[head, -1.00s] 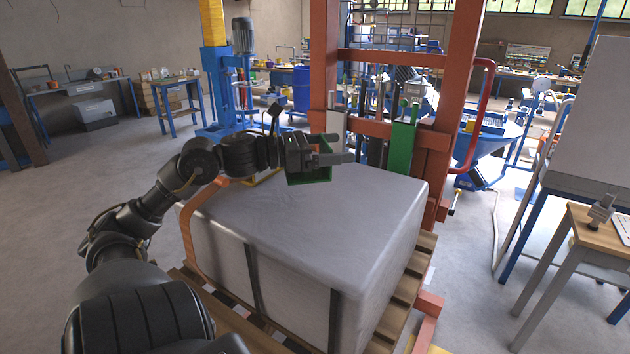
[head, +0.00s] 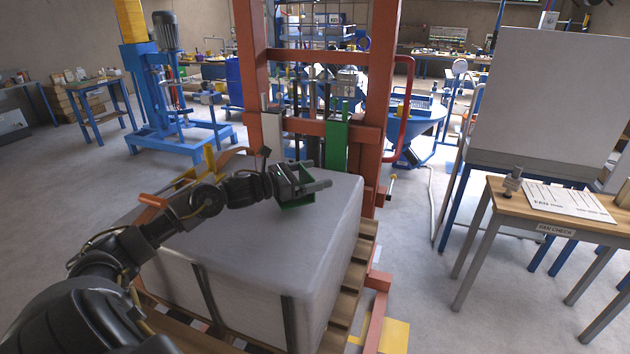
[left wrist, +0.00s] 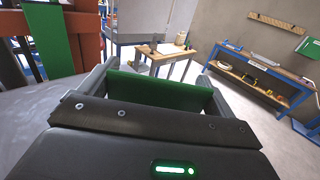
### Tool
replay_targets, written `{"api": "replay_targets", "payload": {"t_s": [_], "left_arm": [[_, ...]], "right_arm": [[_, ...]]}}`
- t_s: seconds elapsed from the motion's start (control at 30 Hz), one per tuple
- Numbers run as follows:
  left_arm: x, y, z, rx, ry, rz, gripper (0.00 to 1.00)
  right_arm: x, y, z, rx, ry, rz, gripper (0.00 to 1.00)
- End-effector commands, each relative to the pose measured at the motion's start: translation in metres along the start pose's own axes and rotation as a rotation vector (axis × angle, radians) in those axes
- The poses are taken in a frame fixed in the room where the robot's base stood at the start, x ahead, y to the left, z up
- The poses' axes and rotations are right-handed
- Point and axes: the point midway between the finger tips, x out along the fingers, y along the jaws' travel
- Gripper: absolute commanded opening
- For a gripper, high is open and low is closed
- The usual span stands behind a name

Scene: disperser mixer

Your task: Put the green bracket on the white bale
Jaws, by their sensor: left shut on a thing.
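My left gripper (head: 316,188) is shut on the green bracket (head: 297,205), which shows as a green, open, box-like piece with its lower part below the fingers. In the left wrist view the bracket's green wall (left wrist: 160,92) spans between the two fingers. The white bale (head: 290,240) is a large pale wrapped block with dark straps, in the lower middle of the head view. The gripper and bracket are over the far right part of its top; I cannot tell how large the gap is, or whether they touch. My right gripper is not in view.
The bale stands on a wooden pallet (head: 345,300). A red upright frame (head: 383,90) with a green plate (head: 337,145) stands close behind it. A wooden-topped table (head: 555,205) with a small grey device and a marked sheet stands at right. Floor is clear between.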

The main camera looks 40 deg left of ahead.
Motion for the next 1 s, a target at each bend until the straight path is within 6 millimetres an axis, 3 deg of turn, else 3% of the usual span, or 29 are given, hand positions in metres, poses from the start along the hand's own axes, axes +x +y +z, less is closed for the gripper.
{"api": "replay_targets", "payload": {"t_s": [0.27, 0.5, 0.97, 1.0], "left_arm": [[0.007, 0.002, -0.008, -0.002, 0.000, 0.000, 0.67], [0.010, 0.003, -0.035, -0.004, 0.000, 0.000, 0.67], [0.010, 0.003, -0.048, 0.001, 0.001, 0.000, 0.67], [0.010, 0.003, -0.046, 0.000, 0.001, 0.000, 0.95]], "right_arm": [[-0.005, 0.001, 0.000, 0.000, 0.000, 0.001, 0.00], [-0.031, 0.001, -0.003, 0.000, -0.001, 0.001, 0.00], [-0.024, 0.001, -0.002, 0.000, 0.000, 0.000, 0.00], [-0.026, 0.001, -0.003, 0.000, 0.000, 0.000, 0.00]]}}
